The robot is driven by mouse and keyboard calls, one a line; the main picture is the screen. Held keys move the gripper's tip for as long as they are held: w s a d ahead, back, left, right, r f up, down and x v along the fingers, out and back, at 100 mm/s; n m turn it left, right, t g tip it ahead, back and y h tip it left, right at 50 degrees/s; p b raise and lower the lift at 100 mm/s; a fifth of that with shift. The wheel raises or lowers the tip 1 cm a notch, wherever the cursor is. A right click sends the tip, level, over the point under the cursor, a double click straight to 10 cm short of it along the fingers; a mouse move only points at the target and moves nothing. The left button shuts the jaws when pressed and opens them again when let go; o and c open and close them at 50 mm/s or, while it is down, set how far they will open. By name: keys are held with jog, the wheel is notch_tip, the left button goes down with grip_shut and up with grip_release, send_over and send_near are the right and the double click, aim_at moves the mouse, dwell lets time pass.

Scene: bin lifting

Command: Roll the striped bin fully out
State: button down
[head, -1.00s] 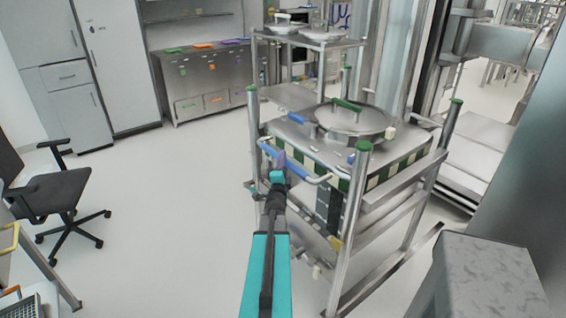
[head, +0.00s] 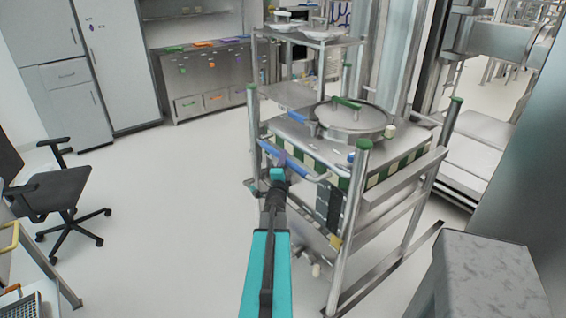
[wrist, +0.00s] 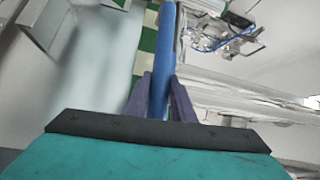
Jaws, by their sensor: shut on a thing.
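The striped bin (head: 395,170) is a metal box with a green and cream checked band. It sits within the green-capped metal rack (head: 352,215), with a round lidded pan (head: 350,122) on top. A blue handle bar (head: 305,170) runs along the bin's near side. My gripper (head: 279,162) is shut on this bar, near its middle. In the wrist view the blue handle (wrist: 166,45) passes between the fingers of my gripper (wrist: 162,90), with part of the checked band (wrist: 147,45) behind it. The rack posts hide part of the bin.
A taller shelf cart (head: 318,40) stands behind the rack. An office chair (head: 60,195) is at the left, and steel cabinets (head: 205,85) stand at the back. A grey block (head: 490,275) is at the front right. The floor left of the rack is clear.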

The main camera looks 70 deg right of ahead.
jog(key=shift+w+a+f+b, duration=0.15)
jog(key=shift+a+f+b, duration=0.05)
jog(key=shift+b, duration=0.3)
jog(key=shift+w+a+b, duration=0.15)
jog(key=shift+a+b, duration=0.05)
jog(key=shift+b, duration=0.35)
jog(key=shift+w+a+r, duration=0.1)
jog(key=shift+a+r, duration=0.05)
jog(key=shift+a, duration=0.1)
jog(key=c, duration=1.5)
grip_release()
jog(key=shift+d, duration=0.2)
jog(key=shift+a, duration=0.15)
